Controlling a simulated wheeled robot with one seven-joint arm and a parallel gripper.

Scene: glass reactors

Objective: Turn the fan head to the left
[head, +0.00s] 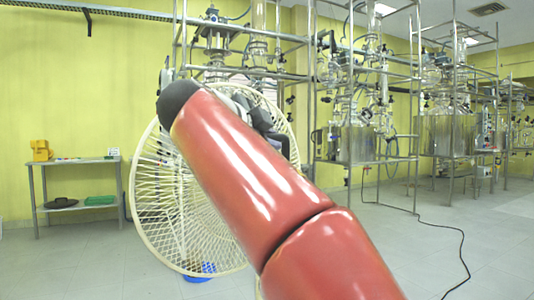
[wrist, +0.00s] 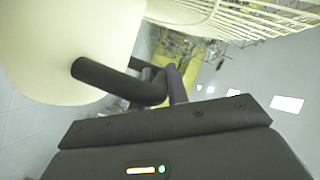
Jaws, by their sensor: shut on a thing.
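The fan head shows in the head view as a large round cream wire guard (head: 165,215), standing upright behind my red arm, which hides much of it. In the wrist view, its smooth cream housing (wrist: 60,45) fills the upper left and part of the guard (wrist: 240,20) shows at the top right. A black rod-like handle (wrist: 105,80) sticks out of the housing. My gripper (wrist: 164,84) is shut on the outer end of this handle. In the head view the gripper is mostly hidden behind my arm.
A metal shelf table (head: 85,160) with a yellow object (head: 40,150) stands at the left wall. Glass reactors in metal frames (head: 350,145) stand behind and to the right. A blue object (head: 198,270) lies on the floor behind the guard. A black cable (head: 462,250) crosses otherwise open floor at right.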

